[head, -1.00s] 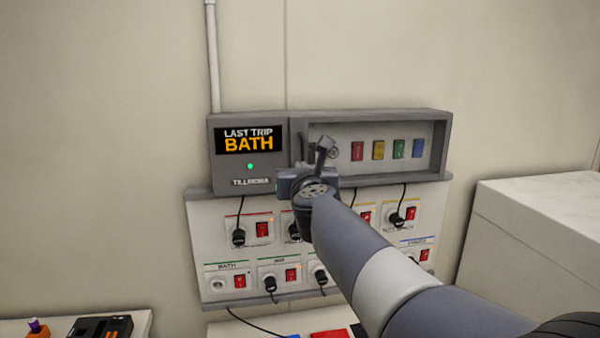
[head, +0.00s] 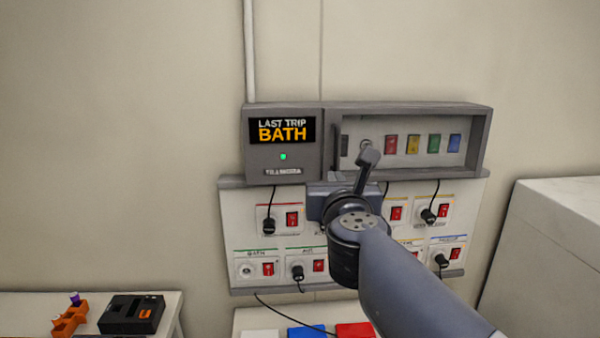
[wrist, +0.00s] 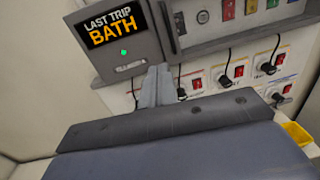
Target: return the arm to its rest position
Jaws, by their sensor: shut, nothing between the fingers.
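My gripper (wrist: 156,86) shows in the wrist view as two grey fingers pressed together, with nothing between them. They point toward the wall panel, just below the grey box (wrist: 122,48) with the "LAST TRIP BATH" display. In the head view my arm reaches in from the lower right, and its wrist covers the middle of the socket panel (head: 240,222). The gripper appears to stand in front of the panel; I cannot tell the exact gap.
The grey box (head: 284,165) has a green light and an open recess with coloured switches (head: 412,144). Black plugs sit in several sockets; the BATH socket (head: 246,269) is empty. A white cabinet (head: 560,235) stands right. A black device (head: 132,314) and orange rack (head: 70,318) sit lower left.

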